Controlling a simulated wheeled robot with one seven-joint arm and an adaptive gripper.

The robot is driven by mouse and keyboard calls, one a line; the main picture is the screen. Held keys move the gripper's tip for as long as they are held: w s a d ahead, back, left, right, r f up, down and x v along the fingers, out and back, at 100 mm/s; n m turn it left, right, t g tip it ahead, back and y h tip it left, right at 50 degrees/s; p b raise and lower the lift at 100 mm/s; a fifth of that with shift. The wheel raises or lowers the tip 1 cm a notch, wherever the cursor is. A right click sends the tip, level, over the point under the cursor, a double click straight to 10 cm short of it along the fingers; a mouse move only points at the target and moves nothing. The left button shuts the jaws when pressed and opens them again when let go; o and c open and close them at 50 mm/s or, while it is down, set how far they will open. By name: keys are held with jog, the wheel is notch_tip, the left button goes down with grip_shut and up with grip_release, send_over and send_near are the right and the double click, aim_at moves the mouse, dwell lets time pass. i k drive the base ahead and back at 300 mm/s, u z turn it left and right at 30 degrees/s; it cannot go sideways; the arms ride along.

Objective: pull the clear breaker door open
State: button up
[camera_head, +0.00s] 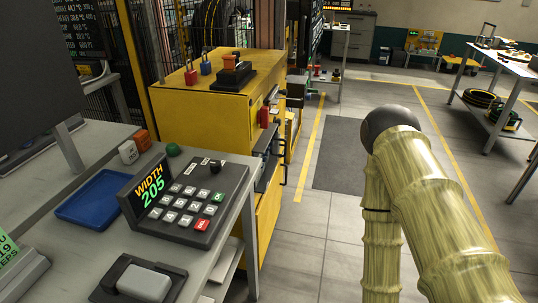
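I cannot make out a clear breaker door for certain. A yellow cabinet (200,125) stands at the centre left, and its right-hand face is seen at a steep angle. On that face are small red parts (265,116), a dark grey box-like fitting (268,145) and a dark bar handle (283,172). Whether any of these is the door, and whether it is open or shut, is too small to tell. My gripper is out of view. My arm's links, pale green-yellow with a dark joint, fill the right foreground, apart from the cabinet in the picture.
A grey bench (185,255) at the left front holds a keypad (183,205) reading "WIDTH 205" and a blue tray (92,198). Red (191,76) and blue (205,65) padlocks stand on the cabinet. A dark floor mat (338,155) and open floor lie right of it.

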aim_at(285, 154)
jog(key=z, duration=0.95)
jog(key=i, duration=0.9)
jog(key=u, duration=1.6)
